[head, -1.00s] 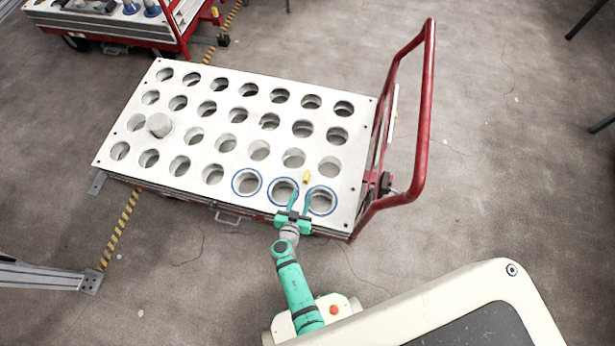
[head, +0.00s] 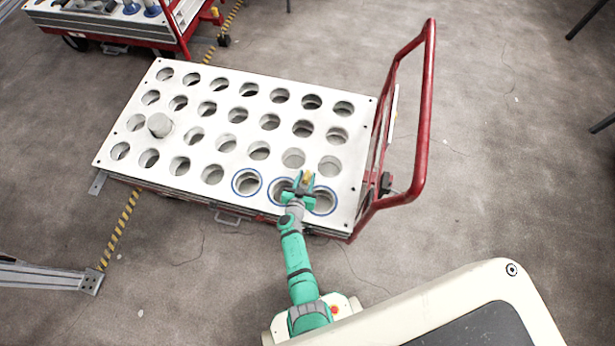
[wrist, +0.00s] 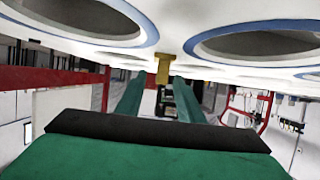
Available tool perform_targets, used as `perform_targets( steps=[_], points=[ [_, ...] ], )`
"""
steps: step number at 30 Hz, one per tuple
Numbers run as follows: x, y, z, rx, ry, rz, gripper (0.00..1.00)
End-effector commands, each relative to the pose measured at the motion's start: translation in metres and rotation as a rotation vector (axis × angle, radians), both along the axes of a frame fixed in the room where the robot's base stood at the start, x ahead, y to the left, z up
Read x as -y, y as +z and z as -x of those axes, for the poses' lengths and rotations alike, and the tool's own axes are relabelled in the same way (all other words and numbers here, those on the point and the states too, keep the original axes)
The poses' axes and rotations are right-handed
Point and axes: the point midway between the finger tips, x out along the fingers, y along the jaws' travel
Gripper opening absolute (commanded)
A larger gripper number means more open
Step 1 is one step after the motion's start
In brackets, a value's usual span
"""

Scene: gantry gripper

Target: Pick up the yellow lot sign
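The yellow lot sign (head: 308,177) is a small yellow piece on the white perforated plate (head: 228,116), near the blue-ringed holes at its front right. In the wrist view, the sign (wrist: 163,66) shows between the far ends of my two green fingers, against the plate. My gripper (head: 305,180) is low over the plate, at the sign. Its fingers (wrist: 158,88) are open, with a visible gap on each side of the sign. Part of the sign is hidden by the gripper in the head view.
The plate tops a cart with a red handle (head: 424,120) on its right. Another red cart (head: 172,28) is at the top left. Open floor lies to the right.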

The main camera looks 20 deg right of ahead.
Motion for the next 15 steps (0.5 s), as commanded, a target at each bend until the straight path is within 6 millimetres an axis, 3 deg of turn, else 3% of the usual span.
perform_targets(
  steps=[13, 15],
  points=[
    [0.0073, -0.0065, -0.0113, -0.001, 0.001, -0.001, 0.34],
    [0.0073, -0.0064, -0.0113, -0.001, 0.001, -0.001, 0.2]
  ],
)
